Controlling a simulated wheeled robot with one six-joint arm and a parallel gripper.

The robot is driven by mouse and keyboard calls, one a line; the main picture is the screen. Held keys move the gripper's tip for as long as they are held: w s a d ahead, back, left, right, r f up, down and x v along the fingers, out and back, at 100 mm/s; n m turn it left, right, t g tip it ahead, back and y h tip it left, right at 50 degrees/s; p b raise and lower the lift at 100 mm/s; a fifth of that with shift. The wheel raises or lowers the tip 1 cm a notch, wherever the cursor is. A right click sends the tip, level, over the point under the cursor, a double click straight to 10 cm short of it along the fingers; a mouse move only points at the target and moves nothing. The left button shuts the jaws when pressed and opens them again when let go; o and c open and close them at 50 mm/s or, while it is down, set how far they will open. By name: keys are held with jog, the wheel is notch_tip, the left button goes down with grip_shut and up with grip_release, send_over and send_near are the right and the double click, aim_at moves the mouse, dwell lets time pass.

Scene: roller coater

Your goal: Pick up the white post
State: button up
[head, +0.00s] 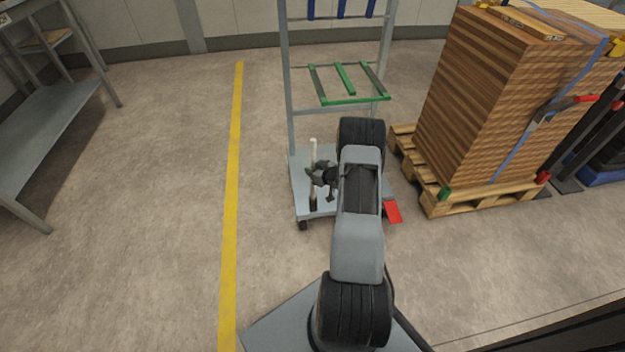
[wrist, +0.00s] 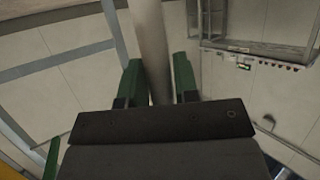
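The white post (head: 313,150) stands upright near the left edge of the cart's grey base (head: 302,193). Its upper part is pale, and a dark section shows lower down. My gripper (head: 316,177) is at the middle of the post and hides part of it. In the wrist view, the post (wrist: 151,35) runs down between the two green fingers of my gripper (wrist: 158,80). The fingers are apart, one on each side of the post, with a narrow gap at the right finger. The post's lower end is hidden behind the gripper body.
The cart's upright frame (head: 289,90) with a green rack (head: 356,100) rises behind the post. A pallet (head: 440,200) with stacked wooden boards (head: 480,95) stands close on the right. A grey table (head: 45,130) is at far left. Floor left of the cart is clear.

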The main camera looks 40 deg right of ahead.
grip_shut()
jog(key=shift+r, duration=0.1)
